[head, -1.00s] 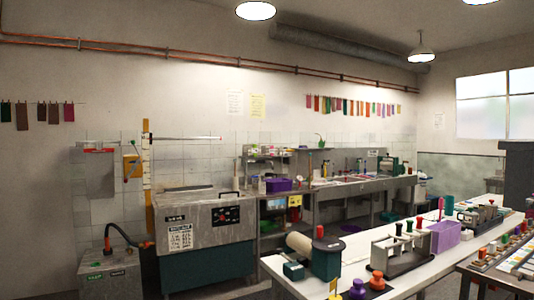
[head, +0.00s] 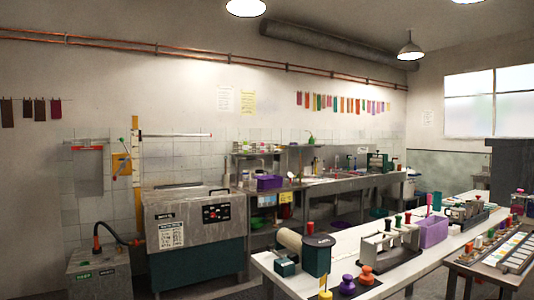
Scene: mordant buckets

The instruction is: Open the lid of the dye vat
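The dye vat (head: 196,237) is most likely the large grey metal box on a dark teal base, left of the middle in the head view. Its flat grey lid (head: 185,196) lies shut on top, with a dark handle (head: 220,190) near the right end. Its front carries a white label sheet and a black control panel with a red knob. Neither of my grippers shows in the head view.
A white table (head: 340,247) with spools, a rack and a purple bin (head: 433,231) stands at the front right. A small grey unit (head: 98,272) with a black hose stands left of the vat. A steel counter (head: 345,181) runs along the back wall.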

